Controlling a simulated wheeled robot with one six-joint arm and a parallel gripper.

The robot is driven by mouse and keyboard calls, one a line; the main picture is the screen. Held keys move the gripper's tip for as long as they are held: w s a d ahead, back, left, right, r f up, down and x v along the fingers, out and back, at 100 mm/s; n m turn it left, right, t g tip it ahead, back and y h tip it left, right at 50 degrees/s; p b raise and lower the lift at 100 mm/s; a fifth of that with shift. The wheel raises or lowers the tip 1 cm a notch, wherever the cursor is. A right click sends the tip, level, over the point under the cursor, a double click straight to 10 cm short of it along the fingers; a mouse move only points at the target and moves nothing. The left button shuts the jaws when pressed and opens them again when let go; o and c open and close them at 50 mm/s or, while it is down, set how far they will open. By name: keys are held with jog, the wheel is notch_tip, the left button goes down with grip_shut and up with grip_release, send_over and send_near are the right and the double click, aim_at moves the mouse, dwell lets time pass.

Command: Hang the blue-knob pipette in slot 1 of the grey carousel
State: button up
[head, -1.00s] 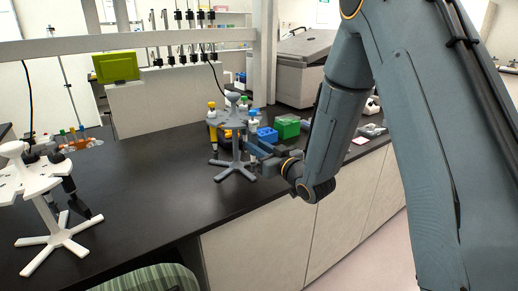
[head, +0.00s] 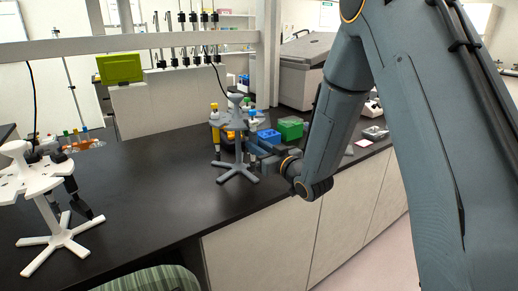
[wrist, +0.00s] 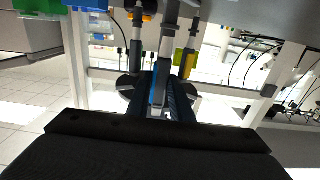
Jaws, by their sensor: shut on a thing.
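The grey carousel (head: 237,140) stands on the black bench near its front edge, upright on a splayed foot. A pipette with a yellow knob (head: 214,112) hangs on its left side. My gripper (head: 262,158) is just right of the carousel's post, low beside it. In the wrist view, my gripper (wrist: 160,95) is shut on a slim grey pipette with a blue strip (wrist: 153,92). The held pipette's knob and slot 1 cannot be made out.
A blue box (head: 268,137) and a green box (head: 290,127) stand behind my gripper. A white carousel (head: 45,185) with dark pipettes stands at the left. The bench between the two carousels is clear. The bench's front edge (head: 200,238) runs close below the grey carousel.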

jog(key=shift+w+a, duration=0.3)
jog(key=shift+w, duration=0.15)
jog(key=shift+w+a+b, duration=0.35)
jog(key=shift+w+a, duration=0.05)
jog(key=shift+w, duration=0.1)
jog(key=shift+f, duration=0.3)
dwell(1.0)
jog(key=o, duration=0.7)
jog(key=shift+o, duration=0.2)
jog(key=shift+d+b, duration=0.1)
jog(key=shift+b, duration=0.2)
jog(key=b+v, duration=0.2)
jog(key=v, duration=0.5)
jog(key=shift+s+d, duration=0.15)
jog(key=shift+s, duration=0.2)
jog(key=shift+d, duration=0.1)
